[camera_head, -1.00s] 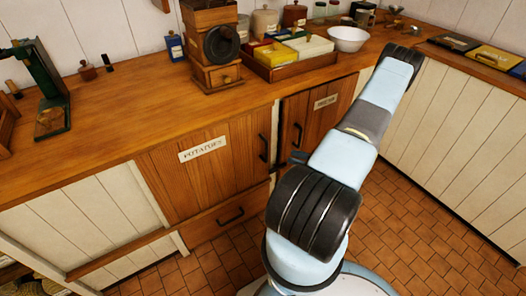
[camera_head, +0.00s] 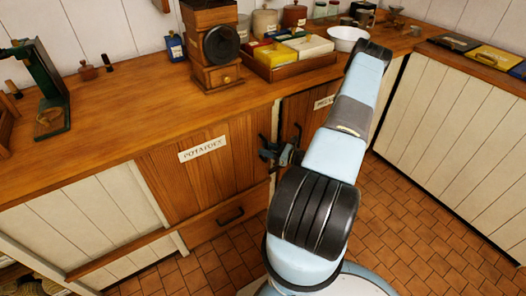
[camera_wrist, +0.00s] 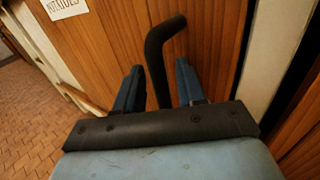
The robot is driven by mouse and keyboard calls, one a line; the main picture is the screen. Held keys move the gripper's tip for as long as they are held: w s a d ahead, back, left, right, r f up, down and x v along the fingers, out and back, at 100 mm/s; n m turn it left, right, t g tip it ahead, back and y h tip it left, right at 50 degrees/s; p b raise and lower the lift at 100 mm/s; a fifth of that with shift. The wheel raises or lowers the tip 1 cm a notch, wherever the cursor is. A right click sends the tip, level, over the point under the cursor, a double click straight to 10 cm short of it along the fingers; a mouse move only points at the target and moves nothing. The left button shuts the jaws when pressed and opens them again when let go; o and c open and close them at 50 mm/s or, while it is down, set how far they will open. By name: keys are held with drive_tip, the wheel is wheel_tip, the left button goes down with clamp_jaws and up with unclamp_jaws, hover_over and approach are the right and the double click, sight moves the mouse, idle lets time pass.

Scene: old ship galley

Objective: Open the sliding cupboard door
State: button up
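The wooden cupboard door labelled POTATOES (camera_head: 190,175) stands under the counter, with its right edge beside a second wooden door (camera_head: 293,112). Its black bar handle (camera_wrist: 155,55) shows in the wrist view, close to the door's right edge. My gripper (camera_wrist: 158,88) is open, with one blue finger on each side of the handle. Gaps show between the handle and both fingers, so it is not clamped. In the head view my gripper (camera_head: 270,152) is at the handle and hides most of it.
The counter above holds a coffee grinder (camera_head: 210,45), a tray of boxes (camera_head: 290,68) and a white bowl (camera_head: 346,38). White panelled cupboards (camera_head: 450,140) stand at right. Tiled floor (camera_head: 400,225) is clear.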

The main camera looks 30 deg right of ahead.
clamp_jaws()
idle(0.4)
